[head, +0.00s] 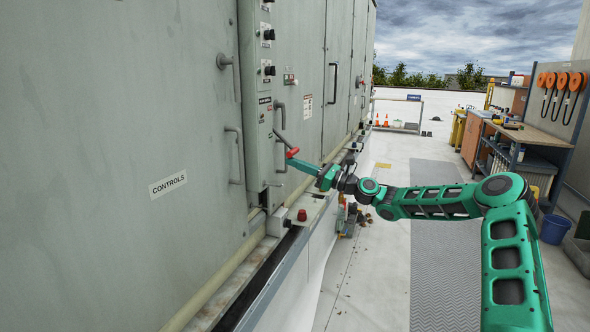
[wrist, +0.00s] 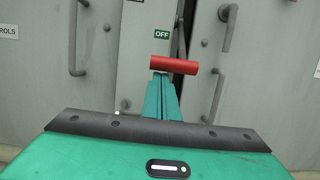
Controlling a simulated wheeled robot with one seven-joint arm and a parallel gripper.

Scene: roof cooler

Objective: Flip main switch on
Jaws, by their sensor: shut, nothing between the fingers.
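The main switch is a lever with a red handle (head: 293,152) on the narrow grey switch panel (head: 256,130) of the cooler. In the wrist view the red handle (wrist: 185,66) lies crosswise just beyond my fingertips, with a dark lever rising behind it. An OFF label (wrist: 162,34) shows above and left of it. My gripper (head: 291,161) is shut and empty, its green fingers together at the handle. They also show in the wrist view (wrist: 160,78), just below the handle's left part. I cannot tell whether they touch it.
Grey door handles stand on both sides, one left (head: 236,155) and one close right of the lever (wrist: 216,96). A ledge with a red knob (head: 302,214) runs below the panel. The walkway is clear; a workbench (head: 530,136) stands far right.

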